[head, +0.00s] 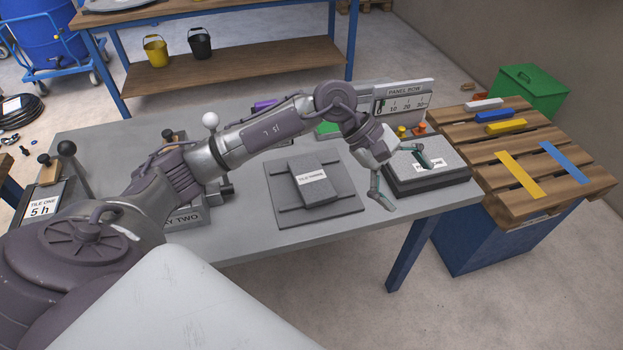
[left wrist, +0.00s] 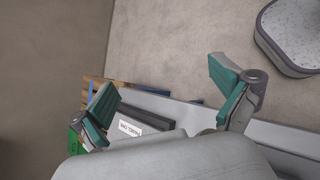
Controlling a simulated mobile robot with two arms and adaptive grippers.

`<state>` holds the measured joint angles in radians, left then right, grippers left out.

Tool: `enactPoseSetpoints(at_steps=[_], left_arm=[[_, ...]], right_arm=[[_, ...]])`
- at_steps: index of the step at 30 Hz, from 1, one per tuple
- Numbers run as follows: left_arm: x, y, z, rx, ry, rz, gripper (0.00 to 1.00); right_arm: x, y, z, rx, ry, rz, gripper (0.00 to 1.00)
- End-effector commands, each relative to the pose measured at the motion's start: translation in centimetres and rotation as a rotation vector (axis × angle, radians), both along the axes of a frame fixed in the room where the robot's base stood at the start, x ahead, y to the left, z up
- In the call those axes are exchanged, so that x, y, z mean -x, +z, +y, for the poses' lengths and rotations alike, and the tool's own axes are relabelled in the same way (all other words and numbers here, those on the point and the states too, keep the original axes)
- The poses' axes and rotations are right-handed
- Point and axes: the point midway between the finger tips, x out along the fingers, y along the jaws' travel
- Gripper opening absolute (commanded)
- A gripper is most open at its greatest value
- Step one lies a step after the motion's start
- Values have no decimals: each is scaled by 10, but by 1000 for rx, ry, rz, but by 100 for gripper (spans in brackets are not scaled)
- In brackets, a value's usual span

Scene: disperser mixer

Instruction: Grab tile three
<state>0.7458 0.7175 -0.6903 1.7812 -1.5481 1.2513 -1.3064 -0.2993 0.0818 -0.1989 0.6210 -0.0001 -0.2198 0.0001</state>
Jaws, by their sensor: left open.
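A grey tile (head: 313,181) with a white label, which seems to read "TILE THREE", lies on a dark grey plate (head: 345,205) in the middle of the table. My left gripper (head: 404,178) is open and empty, to the right of that tile. It is in front of a light grey slab (head: 450,160) on a dark block, and its fingers partly cover the slab's label. My right gripper is not in view.
A panel with a scale (head: 405,92) stands at the table's back right. A wooden pallet (head: 525,150) with coloured bars is to the right. My left arm crosses above the grey table (head: 250,240).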

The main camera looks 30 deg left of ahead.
Motion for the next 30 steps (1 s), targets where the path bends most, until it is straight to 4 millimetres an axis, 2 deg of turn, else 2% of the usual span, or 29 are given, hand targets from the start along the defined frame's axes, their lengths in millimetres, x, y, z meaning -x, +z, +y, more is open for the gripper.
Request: enactPoseSetpoints(at_steps=[1, 3, 6, 9, 10, 14, 24, 30], left_arm=[[-12, -7, 41, -192, -41, -42, 100], [-19, -11, 95, -420, -95, -59, 100], [-22, -5, 159, -657, -140, -35, 100], [-20, 5, 198, -795, -162, 2, 100], [-19, 7, 206, -821, -165, 10, 100], [-16, 0, 220, -867, -175, 34, 100], [-16, -62, 219, -864, -176, 33, 100], [-16, -76, 219, -864, -175, 30, 100]], right_arm=[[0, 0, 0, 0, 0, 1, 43], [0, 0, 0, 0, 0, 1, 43], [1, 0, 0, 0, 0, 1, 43], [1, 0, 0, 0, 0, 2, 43], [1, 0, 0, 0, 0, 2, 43], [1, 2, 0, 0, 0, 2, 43], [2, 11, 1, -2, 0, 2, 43], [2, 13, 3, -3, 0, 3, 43]])
